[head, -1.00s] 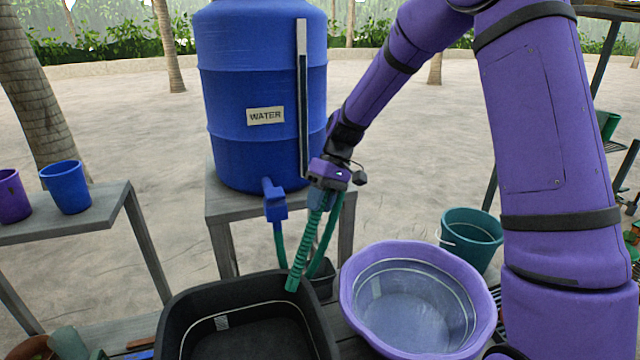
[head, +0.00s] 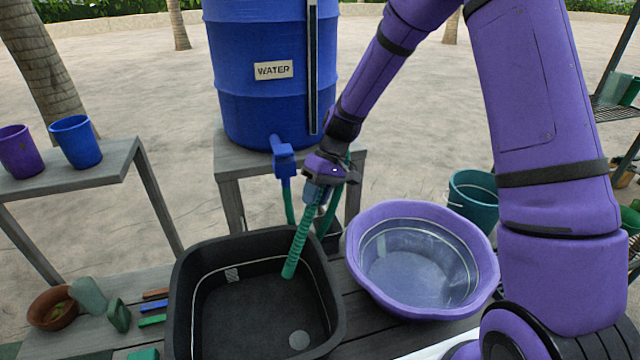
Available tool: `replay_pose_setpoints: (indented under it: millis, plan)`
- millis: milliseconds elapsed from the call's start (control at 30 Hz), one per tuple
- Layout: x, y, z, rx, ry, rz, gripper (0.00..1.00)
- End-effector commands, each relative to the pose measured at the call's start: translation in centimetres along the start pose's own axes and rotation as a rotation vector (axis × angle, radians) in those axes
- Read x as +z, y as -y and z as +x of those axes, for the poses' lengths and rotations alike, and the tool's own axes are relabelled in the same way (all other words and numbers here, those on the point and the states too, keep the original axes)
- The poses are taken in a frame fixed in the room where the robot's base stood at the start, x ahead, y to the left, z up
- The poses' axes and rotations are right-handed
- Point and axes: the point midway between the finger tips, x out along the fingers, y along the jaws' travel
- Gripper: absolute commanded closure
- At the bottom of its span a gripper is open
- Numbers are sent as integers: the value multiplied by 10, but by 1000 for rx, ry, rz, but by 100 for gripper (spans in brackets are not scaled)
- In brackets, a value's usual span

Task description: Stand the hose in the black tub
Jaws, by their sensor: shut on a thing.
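The green ribbed hose (head: 300,243) hangs from my gripper (head: 322,186), which is shut on it near its upper part. Its free end points down and a little left, over the right side of the black tub (head: 185,270). I cannot tell whether the end is below the rim level. The tub is square, open and dark, with a light line around its inside and a pale round spot on its floor. The other part of the hose runs behind the tub toward the blue tap (head: 283,158) on the water barrel (head: 270,100).
A purple basin (head: 362,270) stands right of the tub, close to its rim. A teal bucket (head: 473,200) is behind it. Left of the tub lie a clay bowl (head: 52,308), green blocks and coloured sticks. Blue and purple cups (head: 75,142) stand on the left table.

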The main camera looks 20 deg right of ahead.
Motion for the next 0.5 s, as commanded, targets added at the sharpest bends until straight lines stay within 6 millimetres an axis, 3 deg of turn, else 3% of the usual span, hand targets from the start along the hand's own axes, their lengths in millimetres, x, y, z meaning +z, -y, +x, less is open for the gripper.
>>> replay_pose_setpoints:
  millis: [500]
  plan:
    - [0, 0, 54, -1, 2, 0, 90]
